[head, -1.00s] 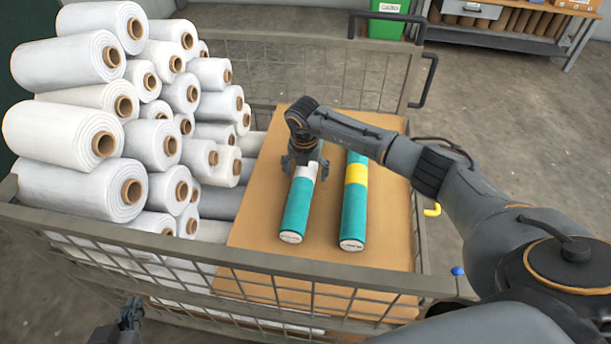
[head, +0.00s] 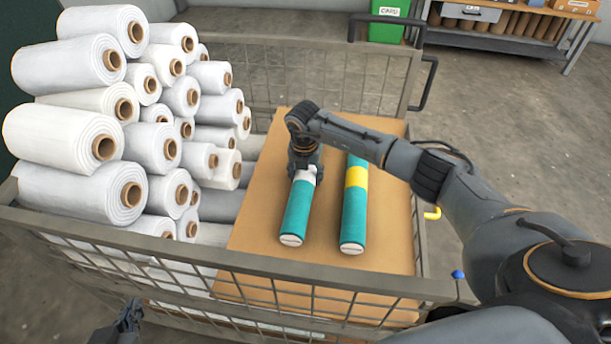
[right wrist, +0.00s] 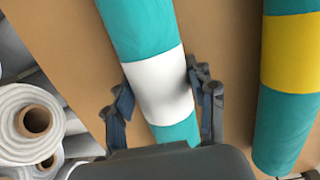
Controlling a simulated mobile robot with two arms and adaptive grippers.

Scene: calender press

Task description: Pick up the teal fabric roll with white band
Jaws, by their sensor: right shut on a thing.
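The teal fabric roll with white band (head: 296,213) lies on a brown board (head: 265,215) in the wire cage cart. My right gripper (head: 304,174) is at the white band near its far end, and hides part of the band. In the right wrist view the gripper's fingers (right wrist: 165,100) sit on both sides of the white band (right wrist: 158,85), shut on the roll. The roll still lies along the board. My left gripper (head: 130,315) shows only in part at the bottom left, outside the cart; its fingers are too unclear to read.
A teal roll with a yellow band (head: 354,215) lies just right, roughly parallel, with a narrow gap. White rolls (head: 80,190) are stacked high on the left. The cart's wire wall (head: 250,268) runs along the front. A green bin (head: 388,20) stands behind.

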